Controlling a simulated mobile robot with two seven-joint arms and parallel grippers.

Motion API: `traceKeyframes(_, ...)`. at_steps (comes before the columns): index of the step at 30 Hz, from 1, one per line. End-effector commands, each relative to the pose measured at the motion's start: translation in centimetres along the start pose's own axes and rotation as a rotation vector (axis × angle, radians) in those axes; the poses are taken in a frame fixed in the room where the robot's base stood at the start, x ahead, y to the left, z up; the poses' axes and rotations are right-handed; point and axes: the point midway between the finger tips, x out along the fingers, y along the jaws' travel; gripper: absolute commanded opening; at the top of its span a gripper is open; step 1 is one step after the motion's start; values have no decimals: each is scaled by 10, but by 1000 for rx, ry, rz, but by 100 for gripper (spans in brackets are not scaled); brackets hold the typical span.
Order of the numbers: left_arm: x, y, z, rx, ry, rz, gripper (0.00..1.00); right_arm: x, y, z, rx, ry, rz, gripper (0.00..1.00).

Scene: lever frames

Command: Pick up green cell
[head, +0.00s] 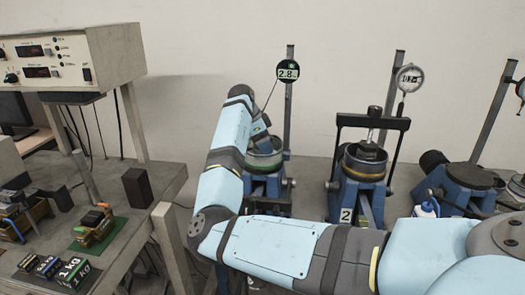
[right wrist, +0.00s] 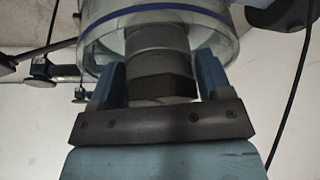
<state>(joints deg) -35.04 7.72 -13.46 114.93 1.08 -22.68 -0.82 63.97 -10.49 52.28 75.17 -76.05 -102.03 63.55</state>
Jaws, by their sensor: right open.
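A round cell with a greenish band (head: 265,158) sits on the leftmost blue lever frame in the head view, partly hidden by my right arm. My right gripper (head: 262,130) is at its upper part, its fingers small and partly hidden there. In the right wrist view, the fingers of my right gripper (right wrist: 158,82) are open, one on each side of a dark grey stepped piece (right wrist: 165,87). I cannot tell whether they touch it. Beyond them is a clear round cell wall (right wrist: 100,50) with a blue band. My left gripper is not in view.
A second lever frame (head: 355,195), marked 2, stands to the right with a black yoke and dial gauge (head: 409,78). A third frame (head: 468,180) is farther right. A bench (head: 150,185) with weights and an instrument box (head: 80,55) stands left.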

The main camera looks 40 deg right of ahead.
Motion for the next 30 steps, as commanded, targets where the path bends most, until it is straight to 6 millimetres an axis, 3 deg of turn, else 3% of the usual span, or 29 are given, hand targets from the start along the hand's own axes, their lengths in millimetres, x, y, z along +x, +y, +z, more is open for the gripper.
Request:
traceKeyframes(2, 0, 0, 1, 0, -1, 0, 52, 0, 0, 0, 0, 0, 0, 72)
traceKeyframes(9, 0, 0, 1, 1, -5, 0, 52, -1, 0, 0, 0, 0, 0, 19)
traceKeyframes(12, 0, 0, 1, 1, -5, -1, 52, -2, 0, -1, 1, 0, -3, 2)
traceKeyframes(21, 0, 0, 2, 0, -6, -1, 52, -8, -1, -3, 2, 0, -3, 2)
traceKeyframes(30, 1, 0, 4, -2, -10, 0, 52, -55, -1, -23, 4, 1, -5, 2)
